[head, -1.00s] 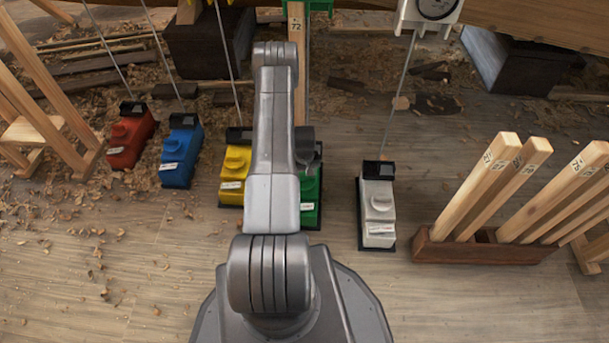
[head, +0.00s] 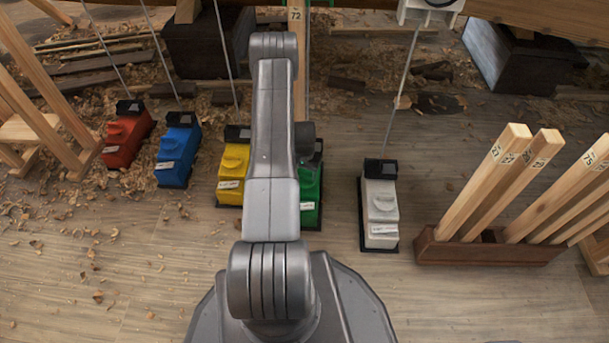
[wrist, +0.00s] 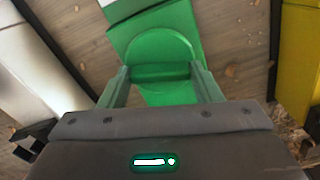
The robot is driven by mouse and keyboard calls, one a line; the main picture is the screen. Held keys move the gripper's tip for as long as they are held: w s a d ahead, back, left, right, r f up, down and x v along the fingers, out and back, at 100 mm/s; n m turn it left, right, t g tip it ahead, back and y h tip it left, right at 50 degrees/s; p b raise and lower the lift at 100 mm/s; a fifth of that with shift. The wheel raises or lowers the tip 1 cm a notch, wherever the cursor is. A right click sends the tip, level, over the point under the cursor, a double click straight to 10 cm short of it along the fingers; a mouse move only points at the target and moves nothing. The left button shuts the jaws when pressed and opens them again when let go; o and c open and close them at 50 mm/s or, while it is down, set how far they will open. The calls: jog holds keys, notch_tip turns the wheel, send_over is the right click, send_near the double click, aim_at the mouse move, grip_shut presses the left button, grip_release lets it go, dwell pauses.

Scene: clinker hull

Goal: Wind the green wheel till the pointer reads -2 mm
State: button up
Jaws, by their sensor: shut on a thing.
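The green box (head: 310,205) stands on the floor, partly hidden behind my arm in the head view. In the wrist view its round green wheel (wrist: 160,50) shows with a raised grip bar across it. My gripper (wrist: 160,75) is closed on that bar, one finger at each end. In the head view my arm hides the wheel and the gripper. A white dial housing (head: 430,10) is cut off by the top edge, so no pointer reading shows.
Red (head: 127,140), blue (head: 178,150) and yellow (head: 233,170) boxes stand left of the green one, a white box (head: 380,210) right. Thin rods or lines rise from several boxes. A wooden rack (head: 490,250) holds numbered sticks at right. Wood shavings litter the left floor.

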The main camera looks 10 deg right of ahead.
aim_at(304, 174)
jog(key=shift+w+m, duration=0.1)
jog(key=shift+m, duration=0.4)
jog(key=o, duration=1)
notch_tip(304, 174, up, 14)
jog(key=p, duration=0.4)
jog(key=shift+f, duration=0.25)
notch_tip(304, 174, down, 14)
jog(key=b, duration=0.4)
jog(key=shift+r, duration=0.2)
